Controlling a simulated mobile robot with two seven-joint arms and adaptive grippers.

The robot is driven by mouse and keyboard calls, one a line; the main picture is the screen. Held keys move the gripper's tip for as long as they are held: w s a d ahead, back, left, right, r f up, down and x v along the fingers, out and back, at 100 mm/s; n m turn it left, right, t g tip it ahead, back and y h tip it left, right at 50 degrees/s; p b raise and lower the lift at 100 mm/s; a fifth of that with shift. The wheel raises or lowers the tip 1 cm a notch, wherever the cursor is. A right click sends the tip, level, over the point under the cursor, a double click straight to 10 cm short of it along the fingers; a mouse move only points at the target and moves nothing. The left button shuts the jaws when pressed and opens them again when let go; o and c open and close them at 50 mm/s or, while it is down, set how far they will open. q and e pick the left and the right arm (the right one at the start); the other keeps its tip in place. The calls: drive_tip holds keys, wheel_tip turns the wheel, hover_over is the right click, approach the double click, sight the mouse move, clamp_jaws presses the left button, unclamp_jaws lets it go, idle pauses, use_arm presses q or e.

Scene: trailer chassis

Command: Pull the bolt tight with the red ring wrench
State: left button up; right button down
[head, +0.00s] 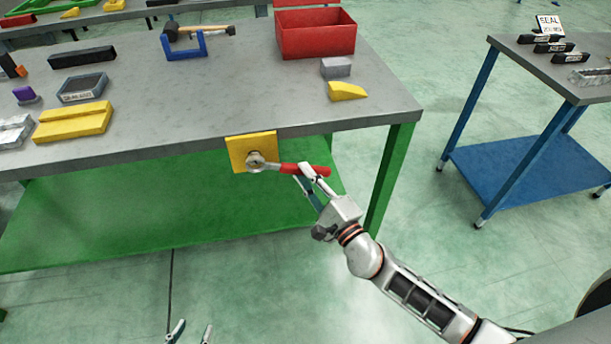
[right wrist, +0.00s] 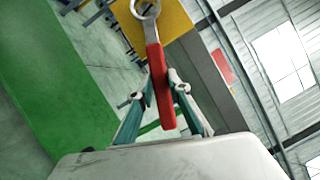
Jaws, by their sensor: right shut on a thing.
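The red ring wrench (head: 289,168) lies nearly level at the table's front edge in the head view. Its steel ring is over the bolt (head: 256,161) on the yellow plate (head: 238,147); whether it is fully seated, I cannot tell. My right gripper (head: 306,172) is shut on the red handle. The right wrist view shows the red handle (right wrist: 158,80) between both fingers (right wrist: 159,92), with the ring (right wrist: 146,9) in front of the yellow plate (right wrist: 178,18). My left gripper (head: 191,331) is open and empty at the bottom edge, low before the table.
The grey table (head: 170,115) with green legs carries a red bin (head: 316,38), a blue stand (head: 185,46) with a hammer, a yellow wedge (head: 346,92) and several blocks. A blue-framed side table (head: 530,160) stands at the right. The floor between the tables is clear.

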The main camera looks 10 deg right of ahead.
use_arm(q)
drive_tip(key=shift+w+r, duration=0.2)
drive_tip(key=shift+w, duration=0.1)
use_arm(e)
drive_tip(key=shift+r, duration=0.1)
use_arm(q)
drive_tip(key=shift+w+r, duration=0.25)
drive_tip(key=shift+r, duration=0.05)
drive_tip(key=shift+s+f, duration=0.25)
drive_tip(key=shift+s, duration=0.2)
idle(0.3)
drive_tip(key=shift+w+r, duration=0.1)
drive_tip(key=shift+w, duration=0.3)
use_arm(e)
drive_tip(key=shift+w, duration=0.4)
use_arm(q)
drive_tip(key=shift+s+f, duration=0.3)
drive_tip(key=shift+s, duration=0.2)
use_arm(e)
drive_tip(key=shift+w, duration=0.35)
